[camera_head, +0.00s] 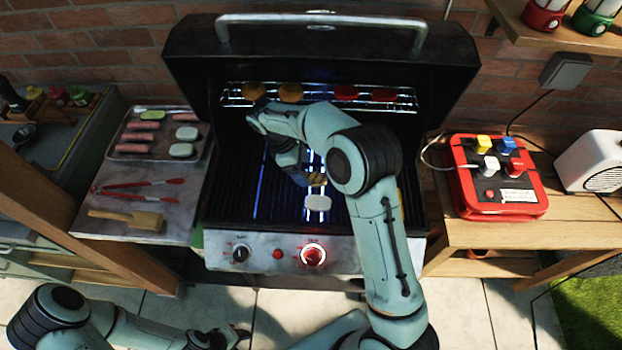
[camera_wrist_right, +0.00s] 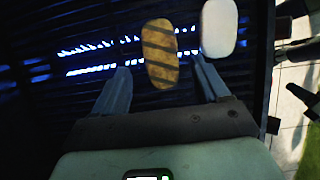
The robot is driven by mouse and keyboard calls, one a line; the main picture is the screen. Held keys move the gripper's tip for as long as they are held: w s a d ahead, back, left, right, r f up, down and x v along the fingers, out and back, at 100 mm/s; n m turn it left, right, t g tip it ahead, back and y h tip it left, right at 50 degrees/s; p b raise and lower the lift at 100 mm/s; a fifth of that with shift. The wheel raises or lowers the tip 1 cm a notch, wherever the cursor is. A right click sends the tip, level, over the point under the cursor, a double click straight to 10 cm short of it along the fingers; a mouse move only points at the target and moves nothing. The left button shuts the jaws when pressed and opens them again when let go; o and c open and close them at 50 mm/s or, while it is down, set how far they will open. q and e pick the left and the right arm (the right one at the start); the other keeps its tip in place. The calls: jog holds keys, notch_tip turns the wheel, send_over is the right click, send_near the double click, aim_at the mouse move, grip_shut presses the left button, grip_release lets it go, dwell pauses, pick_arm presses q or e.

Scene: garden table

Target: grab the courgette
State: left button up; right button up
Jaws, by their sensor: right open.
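A tan oval slice with dark grill stripes (camera_wrist_right: 160,52) lies on the grill grate; I cannot tell if it is the courgette. It also shows in the head view (camera_head: 317,180). My right gripper (camera_wrist_right: 161,66) is open, its fingers either side of that slice in the wrist view; contact cannot be told. In the head view, the right gripper (camera_head: 303,178) reaches down over the grate, partly hidden by my arm. A green-yellow slice (camera_head: 153,115), possibly courgette, lies on the left tray (camera_head: 118,148). My left gripper (camera_head: 222,338) is low at the bottom, its jaws unclear.
A white oval slice (camera_wrist_right: 219,28) lies right of the striped one. Several patties sit on the upper rack (camera_head: 330,104). The open lid (camera_head: 320,60) stands behind. Red tongs (camera_head: 140,186) and a brush (camera_head: 128,217) lie on the left shelf. A red box (camera_head: 495,180) stands right.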

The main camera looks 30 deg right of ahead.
aim_at(311, 178)
jog(key=x, duration=0.3)
jog(key=shift+s+f, duration=0.15)
jog(key=c, duration=1.2)
